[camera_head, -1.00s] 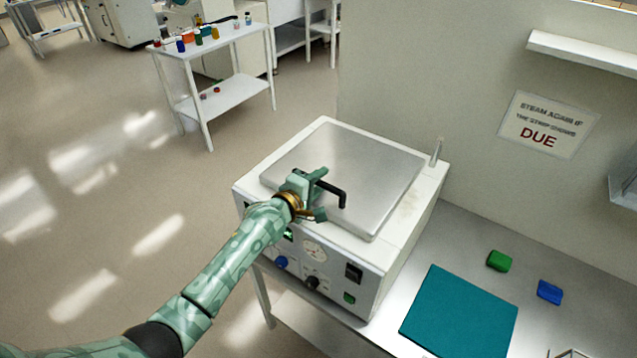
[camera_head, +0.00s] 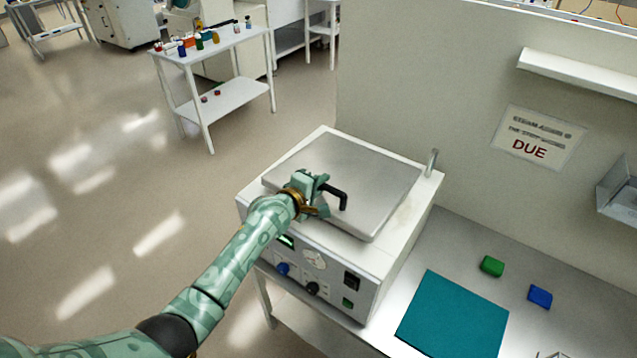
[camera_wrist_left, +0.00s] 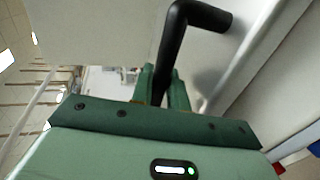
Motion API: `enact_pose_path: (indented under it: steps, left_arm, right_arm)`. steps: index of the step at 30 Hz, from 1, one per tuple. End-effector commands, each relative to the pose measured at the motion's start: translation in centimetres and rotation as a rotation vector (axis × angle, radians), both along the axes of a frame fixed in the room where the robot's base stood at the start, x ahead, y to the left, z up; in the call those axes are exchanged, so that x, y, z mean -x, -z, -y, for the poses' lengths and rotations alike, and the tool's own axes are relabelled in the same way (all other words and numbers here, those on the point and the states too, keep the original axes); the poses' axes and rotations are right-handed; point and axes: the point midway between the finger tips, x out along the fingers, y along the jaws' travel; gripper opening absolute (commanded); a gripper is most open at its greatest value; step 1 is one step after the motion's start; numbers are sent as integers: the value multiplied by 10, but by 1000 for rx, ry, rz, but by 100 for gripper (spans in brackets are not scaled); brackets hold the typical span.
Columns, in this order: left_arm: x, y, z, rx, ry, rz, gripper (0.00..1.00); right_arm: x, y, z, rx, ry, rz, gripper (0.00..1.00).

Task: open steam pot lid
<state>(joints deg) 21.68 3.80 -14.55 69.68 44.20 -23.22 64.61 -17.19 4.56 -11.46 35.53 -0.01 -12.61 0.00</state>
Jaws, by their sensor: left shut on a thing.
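The steam pot is a white box with a flat grey metal lid (camera_head: 365,178) on top, seen in the head view. The lid lies down over the box and looks closed. A black bar handle (camera_head: 341,198) sits at its front edge. My left gripper (camera_head: 322,190) is shut on this handle, hiding part of it. In the left wrist view the black handle (camera_wrist_left: 178,45) runs down between the two green fingers (camera_wrist_left: 163,85). My right gripper is in neither view.
The pot's front panel (camera_head: 310,275) has knobs and switches. To its right on the bench lie a teal mat (camera_head: 452,315), a green block (camera_head: 491,266) and a blue block (camera_head: 540,296). A wall (camera_head: 440,110) with a sign (camera_head: 538,137) rises behind. A white cart (camera_head: 225,95) stands at back left.

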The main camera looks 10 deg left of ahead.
Motion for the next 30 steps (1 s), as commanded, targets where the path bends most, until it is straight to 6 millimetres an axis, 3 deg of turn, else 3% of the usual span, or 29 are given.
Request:
enact_pose_path:
  steps: [1,3,15,22,30]
  left_arm:
    - [-5,-24,2,0,-3,-6,0]
    - [-9,-34,3,-2,-2,-6,0]
    - [-50,-102,20,0,-2,-3,0]
    - [-70,-126,29,-22,0,-57,0]
    - [-81,-133,34,-45,-1,-113,0]
  right_arm:
    - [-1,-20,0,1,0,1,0]
    - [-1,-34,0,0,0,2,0]
    - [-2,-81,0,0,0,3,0]
    - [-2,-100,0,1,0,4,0]
    - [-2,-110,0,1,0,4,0]
